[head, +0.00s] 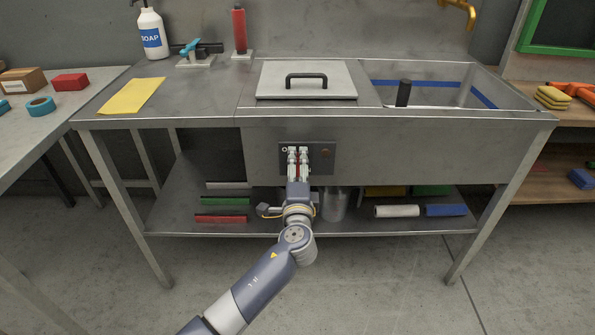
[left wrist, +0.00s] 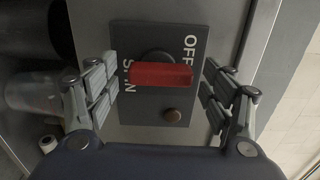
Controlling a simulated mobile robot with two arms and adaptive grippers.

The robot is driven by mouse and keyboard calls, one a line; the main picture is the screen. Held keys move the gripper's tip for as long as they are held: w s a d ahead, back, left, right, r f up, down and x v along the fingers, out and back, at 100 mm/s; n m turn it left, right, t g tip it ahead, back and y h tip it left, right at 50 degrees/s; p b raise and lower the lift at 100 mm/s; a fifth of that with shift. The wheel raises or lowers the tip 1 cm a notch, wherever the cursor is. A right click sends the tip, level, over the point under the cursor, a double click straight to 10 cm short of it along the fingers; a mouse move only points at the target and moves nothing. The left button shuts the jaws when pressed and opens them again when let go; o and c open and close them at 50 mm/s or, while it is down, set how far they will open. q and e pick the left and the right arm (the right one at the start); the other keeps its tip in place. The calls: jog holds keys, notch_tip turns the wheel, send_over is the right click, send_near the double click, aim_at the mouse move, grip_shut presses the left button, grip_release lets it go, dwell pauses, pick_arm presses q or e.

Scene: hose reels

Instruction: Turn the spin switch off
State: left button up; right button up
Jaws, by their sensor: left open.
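The spin switch is a red bar handle (left wrist: 160,75) on a dark round base, on a dark panel (left wrist: 140,108) lettered SPIN and OFF. In the left wrist view the bar lies crosswise, one end toward SPIN and the other toward OFF; I cannot tell which end is its pointer. The panel (head: 322,168) is on the sink's front in the head view, where the gripper hides much of the switch. My left gripper (head: 298,151) is open in front of it. In the left wrist view its fingers (left wrist: 160,79) are on either side of the bar, with gaps. My right gripper is not in view.
A brown round button (left wrist: 172,115) is on the same panel. Above is the steel counter with a lidded part (head: 306,91) and an open basin (head: 430,93).

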pick_arm(q)
jog(key=s, duration=1.2)
